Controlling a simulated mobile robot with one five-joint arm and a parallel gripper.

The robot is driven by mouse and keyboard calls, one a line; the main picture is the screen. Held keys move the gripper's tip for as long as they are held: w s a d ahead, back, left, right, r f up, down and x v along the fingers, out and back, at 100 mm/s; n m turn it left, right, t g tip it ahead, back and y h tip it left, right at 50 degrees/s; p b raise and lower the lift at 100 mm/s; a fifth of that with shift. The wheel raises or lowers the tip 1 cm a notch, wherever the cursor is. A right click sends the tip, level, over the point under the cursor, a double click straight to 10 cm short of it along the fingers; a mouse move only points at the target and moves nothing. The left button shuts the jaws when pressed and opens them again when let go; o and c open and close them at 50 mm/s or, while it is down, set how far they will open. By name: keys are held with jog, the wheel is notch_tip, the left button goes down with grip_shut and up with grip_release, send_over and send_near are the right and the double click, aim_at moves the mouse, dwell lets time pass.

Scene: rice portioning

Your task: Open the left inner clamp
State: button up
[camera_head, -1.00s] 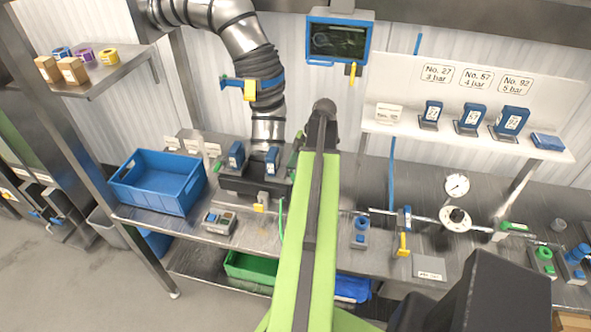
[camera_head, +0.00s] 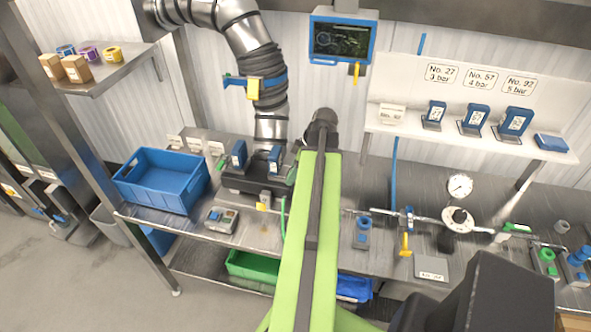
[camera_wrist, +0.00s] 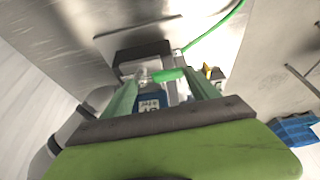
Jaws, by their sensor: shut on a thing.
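The dark clamp fixture (camera_head: 240,182) sits on the steel bench, with two upright blue blocks (camera_head: 238,153) on it. In the wrist view my gripper (camera_wrist: 164,77) has its two green fingers on either side of a green clamp handle (camera_wrist: 168,75) and is shut on it. The handle lies just beyond a blue block with a white label (camera_wrist: 150,103), beside the dark fixture body (camera_wrist: 138,54). In the head view my green arm hides most of my gripper and the right side of the fixture. The clamp's exact angle is hard to tell.
A blue crate (camera_head: 160,180) stands left of the fixture, and a small grey device (camera_head: 221,219) lies in front. A silver duct (camera_head: 270,125) comes down behind it. A pipe with a gauge (camera_head: 460,186) and yellow lever (camera_head: 405,244) is right of my arm.

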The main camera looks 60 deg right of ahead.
dwell(0.4)
jog(key=shift+m, duration=0.3)
jog(key=o, duration=1.4)
jog(key=shift+w, duration=0.1)
jog(key=shift+c, duration=0.2)
jog(key=p+v, duration=1.1)
jog(key=v, duration=0.1)
